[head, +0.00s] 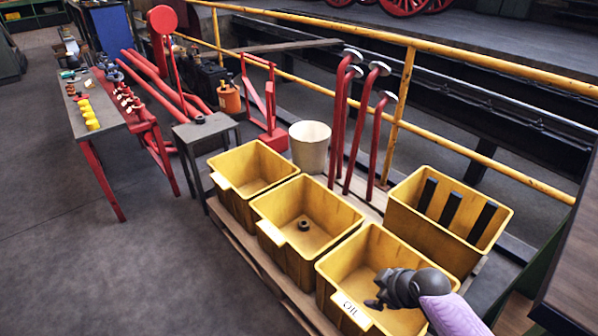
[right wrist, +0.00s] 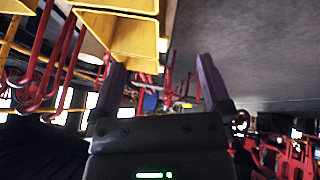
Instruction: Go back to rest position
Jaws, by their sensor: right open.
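My right gripper (head: 374,298) shows at the lower right of the head view, at the end of my arm with its purple sleeve. It appears over the yellow bin (head: 345,246) labelled OIL and covers part of its inside. In the right wrist view the two dark fingers of the gripper (right wrist: 163,80) stand wide apart with nothing between them. Its height above the bin is hard to tell. My left gripper is not in view.
A middle yellow bin (head: 268,207) holds a dark ring (head: 303,225); another bin (head: 231,160) looks empty. A back bin (head: 405,222) holds dark bars. Red curved pipes (head: 340,120), a white bucket (head: 310,150) and a yellow railing (head: 480,65) stand behind. Floor is clear at left.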

